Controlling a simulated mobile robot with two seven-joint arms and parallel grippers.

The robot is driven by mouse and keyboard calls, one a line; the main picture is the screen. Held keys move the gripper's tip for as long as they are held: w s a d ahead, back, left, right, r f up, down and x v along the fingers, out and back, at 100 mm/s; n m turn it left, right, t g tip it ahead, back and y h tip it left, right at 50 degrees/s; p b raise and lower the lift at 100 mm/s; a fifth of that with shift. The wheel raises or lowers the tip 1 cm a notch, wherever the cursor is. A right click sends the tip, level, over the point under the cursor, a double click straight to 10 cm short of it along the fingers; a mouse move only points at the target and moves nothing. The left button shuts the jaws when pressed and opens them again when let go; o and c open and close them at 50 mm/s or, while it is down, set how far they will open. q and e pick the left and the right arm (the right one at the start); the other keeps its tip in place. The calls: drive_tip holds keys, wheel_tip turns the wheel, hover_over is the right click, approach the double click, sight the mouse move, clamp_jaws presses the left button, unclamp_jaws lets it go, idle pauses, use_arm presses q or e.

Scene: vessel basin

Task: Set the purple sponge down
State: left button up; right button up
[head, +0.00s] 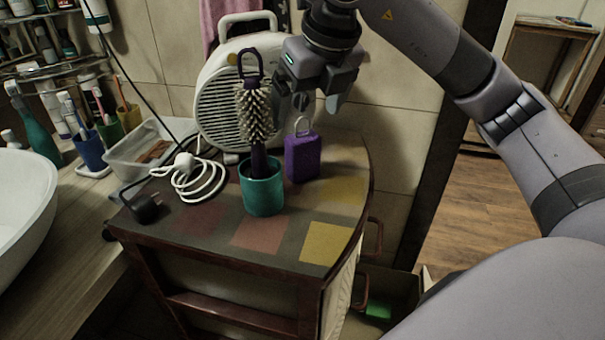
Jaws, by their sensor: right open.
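The purple sponge (303,157), a block with a pale loop at its top, stands upright on the checkered cabinet top (262,233). It is to the right of a teal cup (263,190) that holds a bottle brush (255,115). My right gripper (318,104) is open above the sponge, with its fingers around the height of the loop or just over it. I cannot tell if a finger touches the loop. My left gripper is not in view.
A white fan heater (222,98) stands behind the cup. A clear tray (140,153) and a white basin (22,205) are further left. The cabinet top's front is clear.

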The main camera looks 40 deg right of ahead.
sight(305, 137)
wheel_tip(305, 137, down, 2)
drive_tip(key=shift+b, duration=0.5)
drive_tip(key=x, duration=0.6)
drive_tip(key=shift+w+d+p, duration=0.1)
drive_tip(key=shift+d+p, duration=0.2)
drive_tip(key=shift+d, duration=0.1)
drive_tip(key=shift+w+f, duration=0.2)
drive_tip(key=shift+f, duration=0.2)
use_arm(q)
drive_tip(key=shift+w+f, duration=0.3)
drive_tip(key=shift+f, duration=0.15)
use_arm(e)
drive_tip(key=c, duration=1.1)
drive_tip(key=shift+r, duration=0.1)
